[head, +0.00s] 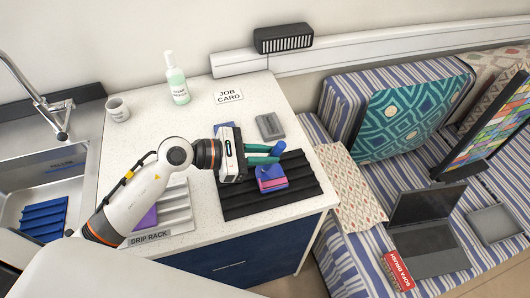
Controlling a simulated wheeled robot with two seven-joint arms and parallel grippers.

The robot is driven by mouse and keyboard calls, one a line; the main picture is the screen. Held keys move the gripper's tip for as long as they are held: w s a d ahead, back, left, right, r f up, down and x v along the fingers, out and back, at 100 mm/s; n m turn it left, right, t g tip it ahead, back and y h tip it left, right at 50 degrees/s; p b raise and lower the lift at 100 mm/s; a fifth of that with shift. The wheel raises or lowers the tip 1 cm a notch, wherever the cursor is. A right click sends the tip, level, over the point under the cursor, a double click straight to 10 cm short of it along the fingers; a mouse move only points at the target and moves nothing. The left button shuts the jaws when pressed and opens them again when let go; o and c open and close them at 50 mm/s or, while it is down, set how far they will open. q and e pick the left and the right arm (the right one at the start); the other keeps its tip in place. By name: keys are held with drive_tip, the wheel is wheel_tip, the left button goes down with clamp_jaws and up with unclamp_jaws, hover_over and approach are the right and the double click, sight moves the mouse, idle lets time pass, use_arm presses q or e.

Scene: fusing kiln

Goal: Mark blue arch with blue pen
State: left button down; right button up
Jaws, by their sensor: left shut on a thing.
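My left gripper (270,153) reaches in from the left over the counter, with its teal fingers shut on a blue pen (280,147). The pen stands roughly upright and tilted at the fingertips. Just below it, a blue piece (267,172), perhaps the blue arch, shows with a pink and purple piece (273,184) on a black ridged mat (243,209). I cannot tell whether the pen touches it. The arch shape is not clear, as the gripper partly covers it. My right gripper is not in view.
The drip rack (176,211) holds a purple piece (147,218). A grey tray (269,126), job card (229,96), soap bottle (177,80) and mug (117,109) stand behind. The sink (56,163) is left; a striped sofa (345,250) is right, past the counter edge.

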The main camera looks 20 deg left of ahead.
sight(279, 151)
use_arm(q)
drive_tip(key=shift+w+d+f, duration=0.15)
drive_tip(key=shift+w+d, duration=0.1)
drive_tip(key=shift+d, duration=0.15)
idle(0.3)
drive_tip(key=shift+w+d, duration=0.7)
drive_tip(key=shift+d, duration=0.3)
idle(0.5)
drive_tip(key=shift+w+d, duration=0.1)
drive_tip(key=shift+d, duration=0.1)
idle(0.3)
drive_tip(key=shift+r+p, duration=2.75)
drive_tip(key=shift+r, duration=0.85)
